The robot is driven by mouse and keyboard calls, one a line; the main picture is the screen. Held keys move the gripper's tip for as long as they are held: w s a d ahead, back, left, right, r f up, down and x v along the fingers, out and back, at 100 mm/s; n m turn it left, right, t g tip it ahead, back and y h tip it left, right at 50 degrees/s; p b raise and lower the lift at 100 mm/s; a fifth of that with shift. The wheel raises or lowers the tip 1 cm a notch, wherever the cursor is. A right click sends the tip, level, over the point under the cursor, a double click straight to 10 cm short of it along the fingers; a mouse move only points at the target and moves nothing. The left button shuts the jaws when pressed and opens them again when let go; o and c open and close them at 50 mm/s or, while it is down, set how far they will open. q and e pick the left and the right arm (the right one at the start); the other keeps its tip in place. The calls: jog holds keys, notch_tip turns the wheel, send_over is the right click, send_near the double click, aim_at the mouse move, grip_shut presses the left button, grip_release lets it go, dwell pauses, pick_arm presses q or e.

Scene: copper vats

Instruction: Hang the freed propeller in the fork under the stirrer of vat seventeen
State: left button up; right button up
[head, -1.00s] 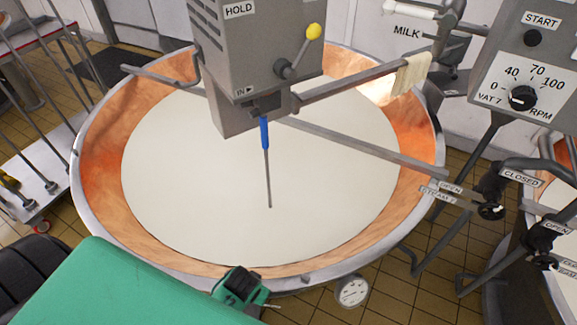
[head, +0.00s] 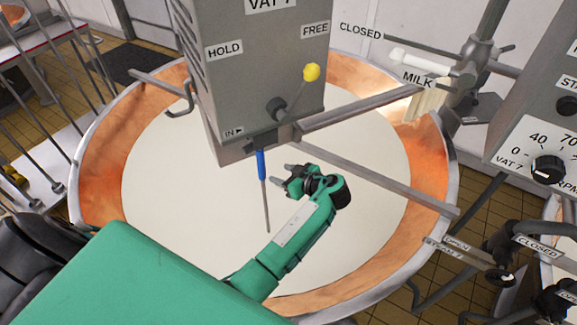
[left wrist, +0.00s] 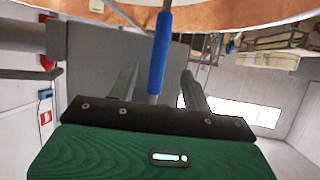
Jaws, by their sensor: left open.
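My left gripper (head: 285,173) is open over the vat, its fingers pointing left toward a blue-handled rod (head: 262,165). The rod hangs upright under the grey stirrer housing (head: 262,80), its thin tip over the pale milk. A gap shows between fingertips and handle in the head view. In the left wrist view the blue handle (left wrist: 157,65) appears between the two fingers (left wrist: 157,88). A small dark bracket (head: 262,142) sits at the housing's underside, where the handle meets it. The readable vat labels say VAT 7. I see no propeller. My right gripper is not in view.
The copper vat (head: 95,190) surrounds the milk (head: 180,200). A lever with a yellow knob (head: 311,72) is on the housing. A control panel (head: 540,130) stands right.

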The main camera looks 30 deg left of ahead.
aim_at(264, 166)
pick_arm(q)
jog(key=x, duration=0.6)
jog(key=shift+r, duration=0.1)
jog(key=shift+b+x, duration=0.95)
jog(key=shift+x, duration=0.15)
jog(key=shift+b+x, duration=0.75)
jog(key=shift+x, duration=0.6)
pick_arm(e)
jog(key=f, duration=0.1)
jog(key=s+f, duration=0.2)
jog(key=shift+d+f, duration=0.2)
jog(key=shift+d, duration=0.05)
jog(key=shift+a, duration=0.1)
pick_arm(q)
grip_shut()
jog(key=shift+r, duration=0.1)
jog(key=shift+r, duration=0.1)
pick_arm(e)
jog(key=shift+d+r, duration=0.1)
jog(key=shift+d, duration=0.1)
